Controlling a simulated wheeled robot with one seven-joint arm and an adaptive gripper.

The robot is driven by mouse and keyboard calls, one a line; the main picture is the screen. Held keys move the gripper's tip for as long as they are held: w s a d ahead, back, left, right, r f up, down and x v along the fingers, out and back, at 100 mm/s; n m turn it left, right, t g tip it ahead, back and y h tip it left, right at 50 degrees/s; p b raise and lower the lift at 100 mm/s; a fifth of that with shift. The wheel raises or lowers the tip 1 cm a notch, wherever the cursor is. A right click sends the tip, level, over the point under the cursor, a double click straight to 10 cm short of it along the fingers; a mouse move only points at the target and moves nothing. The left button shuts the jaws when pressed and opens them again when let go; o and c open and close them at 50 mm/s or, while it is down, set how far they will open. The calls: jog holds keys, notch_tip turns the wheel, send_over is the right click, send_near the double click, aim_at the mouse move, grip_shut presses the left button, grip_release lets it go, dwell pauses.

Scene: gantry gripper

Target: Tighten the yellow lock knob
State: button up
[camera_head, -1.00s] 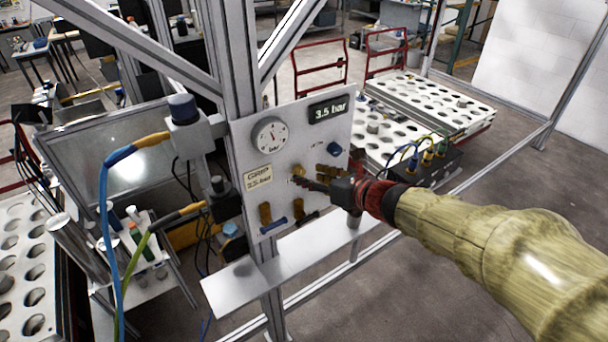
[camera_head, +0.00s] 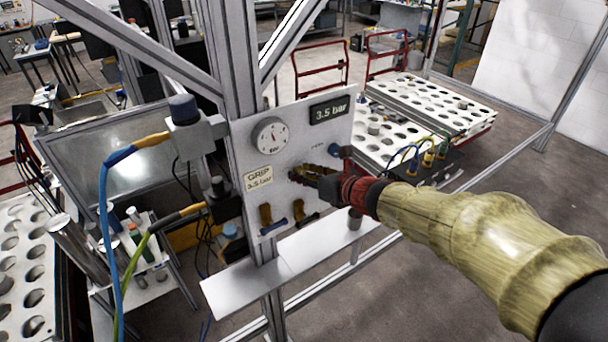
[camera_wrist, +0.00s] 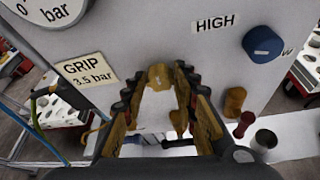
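The yellow lock knob (camera_wrist: 160,76) sits low on the white panel (camera_wrist: 150,35), right of the GRIP label. In the wrist view it lies between my gripper's fingertips, with a gap visible on at least one side. My gripper (camera_wrist: 157,85) is open, its fingers reaching to either side of the knob. In the head view my gripper (camera_head: 310,175) is at the panel face, and its fingers largely hide the knob. I cannot tell whether a finger touches it.
The panel carries a gauge (camera_head: 270,135), a 3.5 bar display (camera_head: 329,110) and a blue knob (camera_wrist: 262,45) to the right. A blue-handled brass valve (camera_head: 266,214) and a black-handled one (camera_head: 299,211) hang below. A metal shelf (camera_head: 300,250) juts out underneath.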

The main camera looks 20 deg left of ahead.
jog(key=c, duration=0.6)
jog(key=m, duration=0.1)
jog(key=m+g+y+p, duration=0.1)
jog(key=shift+w+d+m+y, duration=0.15)
jog(key=shift+m+y, duration=0.15)
jog(key=shift+m, duration=0.1)
jog(key=m, duration=0.1)
jog(key=m+g+y, duration=0.1)
jog(key=shift+d+f+m, duration=0.1)
jog(key=shift+f+m, duration=0.15)
jog(key=shift+m, duration=0.15)
jog(key=shift+s+a+f+m+t+y+b, duration=0.1)
jog(key=shift+f+m+t+y+b, duration=0.2)
jog(key=shift+m+t+b, duration=3.35)
jog(key=shift+s+a+f+m+g+y+b, duration=0.15)
jog(key=shift+m+g+y+b, duration=0.4)
jog(key=shift+m, duration=6.55)
jog(key=shift+s+a+f+m+t+y+b, duration=0.1)
jog(key=shift+f+m+t+y+b, duration=0.2)
jog(key=shift+m+t+b, duration=3.4)
jog(key=m+g+p, duration=0.3)
jog(key=shift+m, duration=0.35)
